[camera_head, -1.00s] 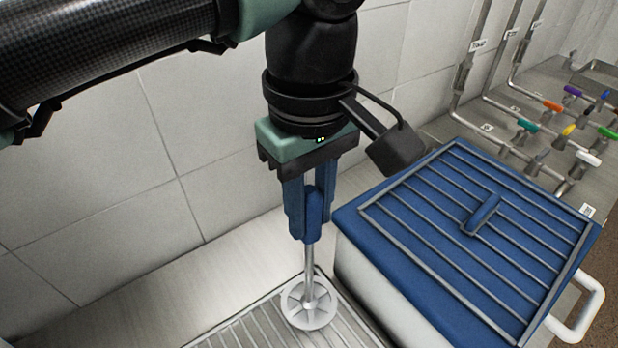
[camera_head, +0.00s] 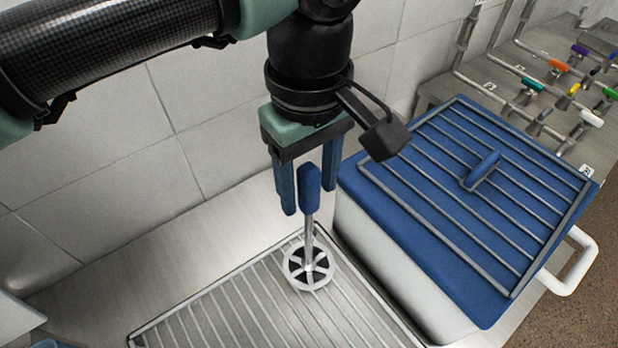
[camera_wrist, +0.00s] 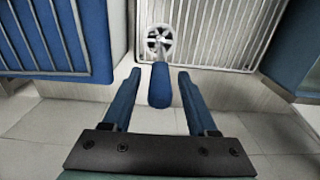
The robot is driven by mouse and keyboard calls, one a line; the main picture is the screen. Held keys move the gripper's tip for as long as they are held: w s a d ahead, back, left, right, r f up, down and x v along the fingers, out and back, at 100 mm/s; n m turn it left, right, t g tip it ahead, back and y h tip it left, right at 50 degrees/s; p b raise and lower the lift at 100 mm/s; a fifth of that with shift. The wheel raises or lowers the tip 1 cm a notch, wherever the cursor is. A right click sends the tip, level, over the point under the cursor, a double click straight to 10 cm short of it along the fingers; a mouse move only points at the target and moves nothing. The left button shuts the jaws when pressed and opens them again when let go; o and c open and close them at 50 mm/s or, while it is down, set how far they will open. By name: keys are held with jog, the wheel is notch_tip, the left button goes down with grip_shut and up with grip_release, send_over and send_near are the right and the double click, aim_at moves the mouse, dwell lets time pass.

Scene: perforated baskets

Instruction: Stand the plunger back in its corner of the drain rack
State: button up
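The plunger has a blue handle (camera_head: 310,190), a metal shaft and a pale spoked disc (camera_head: 308,267). It stands roughly upright, disc down, at the back corner of the drain rack (camera_head: 240,318), beside the blue-lidded box. My gripper (camera_head: 308,205) is open, with its two blue fingers spread around the handle region. In the wrist view the handle (camera_wrist: 160,86) shows between the fingertips of my gripper (camera_wrist: 159,76), with a gap on both sides. The disc (camera_wrist: 159,40) lies by the near left corner of the rack (camera_wrist: 215,35).
A white box with a blue, barred lid (camera_head: 460,200) stands close to the right of the rack, with a white side handle (camera_head: 575,265). Pipes and coloured valves (camera_head: 560,85) are at the back right. A tiled wall (camera_head: 110,150) rises close behind my gripper.

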jog(key=shift+r, duration=0.15)
notch_tip(320, 180, up, 12)
jog(key=shift+r, duration=0.1)
dwell(0.4)
